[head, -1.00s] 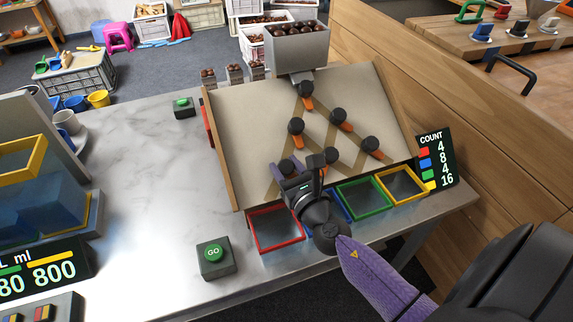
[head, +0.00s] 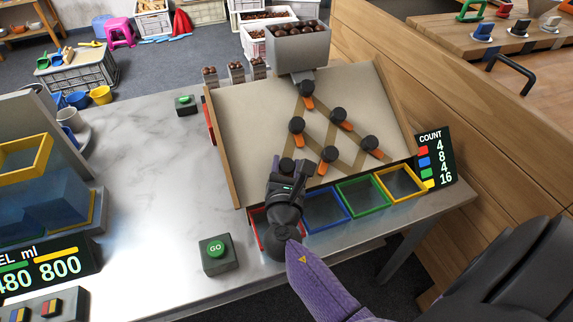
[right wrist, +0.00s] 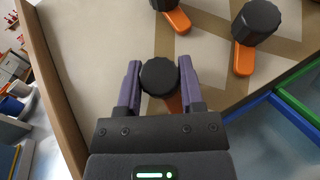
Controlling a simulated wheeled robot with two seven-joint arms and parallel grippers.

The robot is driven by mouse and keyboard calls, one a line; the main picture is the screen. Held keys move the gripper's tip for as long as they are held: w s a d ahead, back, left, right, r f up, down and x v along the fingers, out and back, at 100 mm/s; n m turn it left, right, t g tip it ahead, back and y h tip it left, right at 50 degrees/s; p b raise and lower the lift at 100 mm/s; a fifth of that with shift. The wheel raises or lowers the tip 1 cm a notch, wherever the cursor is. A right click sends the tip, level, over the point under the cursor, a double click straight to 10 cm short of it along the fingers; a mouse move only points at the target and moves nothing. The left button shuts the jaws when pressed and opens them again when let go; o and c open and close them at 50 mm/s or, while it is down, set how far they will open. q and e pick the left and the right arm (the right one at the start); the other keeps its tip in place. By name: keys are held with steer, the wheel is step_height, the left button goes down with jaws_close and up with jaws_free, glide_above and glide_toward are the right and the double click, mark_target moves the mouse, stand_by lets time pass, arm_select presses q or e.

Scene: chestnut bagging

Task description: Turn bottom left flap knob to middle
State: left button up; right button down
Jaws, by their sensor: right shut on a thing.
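The sloped beige board (head: 250,110) carries several black knobs with orange flaps. The bottom left flap knob (head: 287,164) is at the board's lower left, above the red tray (head: 256,219). My right gripper (head: 287,170) is at this knob. In the right wrist view the round black knob (right wrist: 158,76) sits between my two purple fingers, which are shut on it. A bit of its orange flap (right wrist: 174,103) shows below and right of the knob; the rest is hidden by the gripper. My left gripper is not in view.
Blue (head: 325,208), green (head: 358,197) and yellow (head: 400,182) trays line the board's lower edge. A green GO button (head: 215,250) stands front left. The COUNT display (head: 435,160) is at the right.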

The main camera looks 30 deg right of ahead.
stand_by(0.4)
steer(key=shift+c, duration=1.1)
jaws_free()
steer(key=v, duration=1)
steer(key=shift+p, duration=0.4)
